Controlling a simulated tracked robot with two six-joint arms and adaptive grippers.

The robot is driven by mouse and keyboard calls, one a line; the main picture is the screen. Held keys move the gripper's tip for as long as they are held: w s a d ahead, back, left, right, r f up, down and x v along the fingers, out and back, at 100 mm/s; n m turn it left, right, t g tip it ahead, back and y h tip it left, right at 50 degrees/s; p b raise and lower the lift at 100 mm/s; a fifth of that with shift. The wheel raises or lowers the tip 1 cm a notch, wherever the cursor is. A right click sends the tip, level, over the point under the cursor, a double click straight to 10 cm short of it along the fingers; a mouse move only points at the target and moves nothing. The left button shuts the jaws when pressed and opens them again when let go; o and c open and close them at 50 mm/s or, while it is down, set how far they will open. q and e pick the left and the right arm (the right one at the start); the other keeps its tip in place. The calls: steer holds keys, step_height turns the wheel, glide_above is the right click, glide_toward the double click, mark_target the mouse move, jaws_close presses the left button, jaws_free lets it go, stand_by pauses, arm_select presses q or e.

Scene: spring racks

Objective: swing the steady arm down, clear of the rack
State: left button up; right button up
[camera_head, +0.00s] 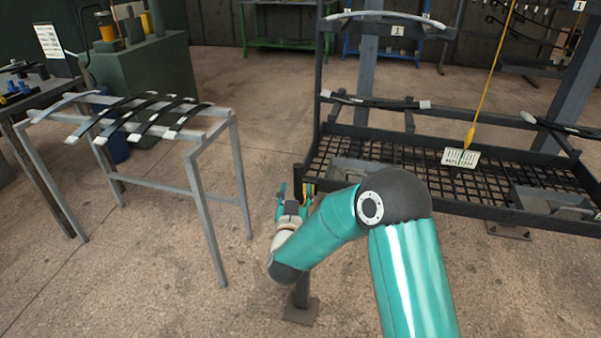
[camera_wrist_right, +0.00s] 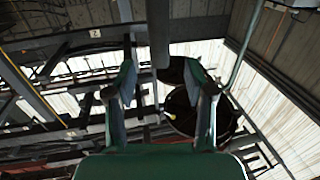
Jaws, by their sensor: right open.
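My right arm, teal with a dark elbow, comes in from the bottom right of the head view. Its gripper (camera_head: 295,189) points upward by the near left corner of the black rack (camera_head: 410,207). In the picture it overlaps that corner's post; whether they touch I cannot tell. In the right wrist view the two fingers (camera_wrist_right: 166,92) stand apart with no held thing between them, facing beams and roof lights. A spring (camera_head: 385,16) lies on the rack's top, another (camera_head: 377,103) on its middle level. My left gripper is not in view.
A grey stand (camera_head: 197,178) with several leaf springs stands left of my gripper, with bare floor between. A yellow hanging hook (camera_head: 470,138) and a white sheet (camera_head: 461,157) are over the rack's mesh tray. Another spring end (camera_head: 529,118) shows at right.

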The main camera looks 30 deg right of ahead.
mark_target(297, 177)
steer(key=x, duration=0.8)
jaws_close()
